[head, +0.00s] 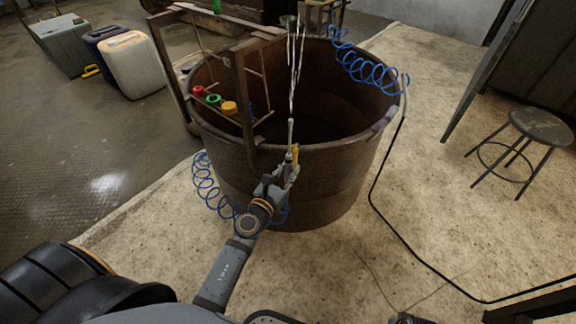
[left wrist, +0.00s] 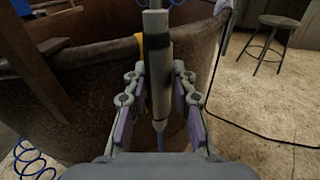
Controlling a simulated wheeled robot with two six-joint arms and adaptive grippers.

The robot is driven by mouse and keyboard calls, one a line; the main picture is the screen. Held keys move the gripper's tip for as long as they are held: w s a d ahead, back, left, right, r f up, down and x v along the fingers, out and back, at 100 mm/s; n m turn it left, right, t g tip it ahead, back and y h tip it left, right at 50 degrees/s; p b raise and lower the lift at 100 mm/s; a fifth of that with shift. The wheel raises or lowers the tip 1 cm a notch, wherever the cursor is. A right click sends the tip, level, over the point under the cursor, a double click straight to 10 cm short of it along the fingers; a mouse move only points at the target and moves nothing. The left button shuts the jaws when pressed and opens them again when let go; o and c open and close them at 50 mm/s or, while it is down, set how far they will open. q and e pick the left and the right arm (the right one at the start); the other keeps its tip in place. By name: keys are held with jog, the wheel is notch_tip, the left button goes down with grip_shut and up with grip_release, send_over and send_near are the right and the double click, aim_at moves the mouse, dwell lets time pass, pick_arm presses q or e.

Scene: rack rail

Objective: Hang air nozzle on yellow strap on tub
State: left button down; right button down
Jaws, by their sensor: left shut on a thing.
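The air nozzle (left wrist: 158,70) is a pale grey-white cylinder with dark bands. My left gripper (head: 286,172) is shut on it and holds it roughly upright at the near outer side of the tub. In the left wrist view the gripper (left wrist: 160,105) has one finger on each side of it. The tub (head: 340,165) is large, round, brown and rusty. The yellow strap (head: 295,153) hangs at the near rim, close beside the nozzle. It also shows in the left wrist view (left wrist: 140,42), partly hidden behind the nozzle. My right gripper is not in view.
A brown frame (head: 240,95) with coloured rings stands at the tub's left. Blue coiled hose (head: 205,185) hangs left of my arm, more (head: 365,68) at the far right rim. A black cable (head: 385,220) and a stool (head: 540,125) are right. Pale floor right of the tub is mostly clear.

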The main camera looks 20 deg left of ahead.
pick_arm(q)
jog(key=shift+s+d+b, duration=0.25)
jog(key=shift+s+d, duration=0.1)
jog(key=shift+s, duration=0.55)
jog(key=shift+s+d+b, duration=0.2)
jog(key=shift+s+d, duration=0.1)
jog(key=shift+s, duration=0.6)
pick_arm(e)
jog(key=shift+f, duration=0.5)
pick_arm(q)
jog(key=shift+f, duration=0.1)
